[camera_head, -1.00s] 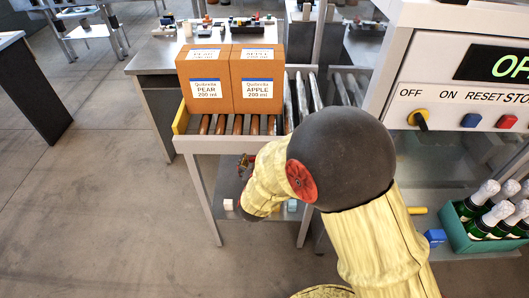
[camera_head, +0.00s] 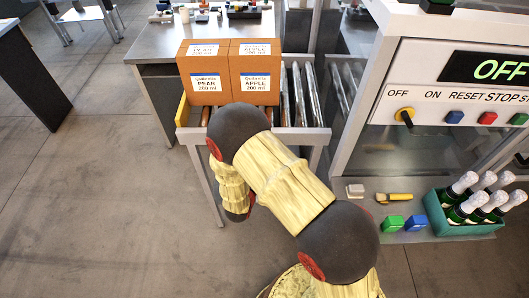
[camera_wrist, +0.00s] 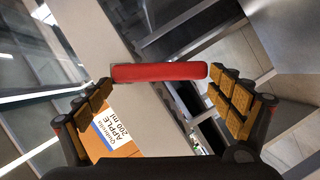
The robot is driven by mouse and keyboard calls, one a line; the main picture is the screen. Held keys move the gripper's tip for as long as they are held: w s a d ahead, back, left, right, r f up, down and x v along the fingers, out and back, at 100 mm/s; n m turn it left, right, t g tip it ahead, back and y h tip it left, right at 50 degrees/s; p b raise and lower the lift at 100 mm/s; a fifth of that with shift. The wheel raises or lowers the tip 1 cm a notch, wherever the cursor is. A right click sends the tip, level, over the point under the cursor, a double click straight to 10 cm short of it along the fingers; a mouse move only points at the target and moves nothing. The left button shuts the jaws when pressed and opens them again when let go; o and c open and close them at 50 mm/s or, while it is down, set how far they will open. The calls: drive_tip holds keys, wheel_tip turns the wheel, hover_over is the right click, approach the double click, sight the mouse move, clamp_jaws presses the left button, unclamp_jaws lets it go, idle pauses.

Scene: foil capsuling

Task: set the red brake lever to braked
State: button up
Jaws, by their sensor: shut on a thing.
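The red brake lever (camera_wrist: 160,72) shows in the wrist view as a red bar lying across between the two fingers of my gripper (camera_wrist: 168,98). My gripper is shut on it, with the left fingertip against its left end and the right finger pad close by its right end. Grey metal framework lies behind the lever. In the head view my yellow-sleeved arm reaches down in front of the roller conveyor (camera_head: 302,134), and hides the lever and most of the gripper.
Two orange cartons, pear (camera_head: 205,88) and apple (camera_head: 257,88), stand on the conveyor. On the right are a control panel (camera_head: 455,100) reading OFF and a teal crate of bottles (camera_head: 462,229). Open floor (camera_head: 95,190) lies at the left.

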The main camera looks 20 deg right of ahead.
drive_tip(key=shift+d+f+n, duration=0.15)
drive_tip(key=shift+f+n, duration=0.05)
drive_tip(key=shift+n, duration=0.2)
idle(0.3)
drive_tip(key=o, duration=1.4)
drive_tip(key=v, duration=1.2)
drive_tip(key=shift+f, duration=0.25)
